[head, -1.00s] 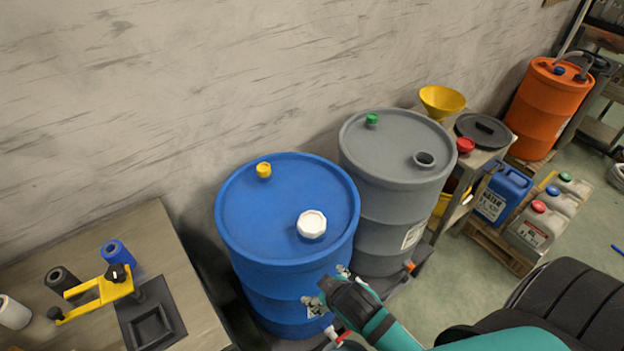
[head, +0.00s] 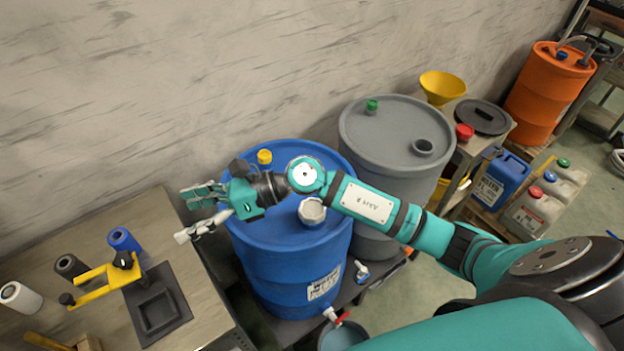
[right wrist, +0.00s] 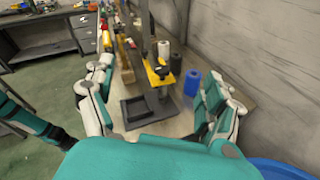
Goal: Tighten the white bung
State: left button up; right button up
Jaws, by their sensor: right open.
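The white bung (head: 312,211) sits on the top of the blue drum (head: 262,262), toward its front right. My right forearm and wrist pass just behind it in the head view and may cover its upper edge. My right gripper (head: 188,217) is open and empty, past the left rim of the blue drum, pointing left. In the right wrist view its spread fingers (right wrist: 155,105) frame the bench, with nothing between them. How firmly the bung sits cannot be told. My left gripper does not show.
A yellow bung (head: 265,157) is at the blue drum's back. The grey drum (head: 395,140) stands to its right. A bench (head: 205,290) at left carries a yellow-armed tool (head: 105,280) and rolls. A bucket (head: 343,335) stands below the blue drum's tap.

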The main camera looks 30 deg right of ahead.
jog(key=d+f+n+g+h, duration=0.2)
jog(key=d+f+n+h, duration=0.2)
jog(key=f, duration=0.1)
jog(key=n+g+h, duration=0.2)
jog(key=n+h, duration=0.1)
jog(key=h, duration=0.8)
send_over(312, 208)
notch_tip(312, 208, down, 4)
notch_tip(312, 208, down, 2)
jog(key=shift+b, duration=0.35)
notch_tip(312, 208, down, 8)
jog(key=b, duration=0.6)
jog(key=shift+f, duration=0.1)
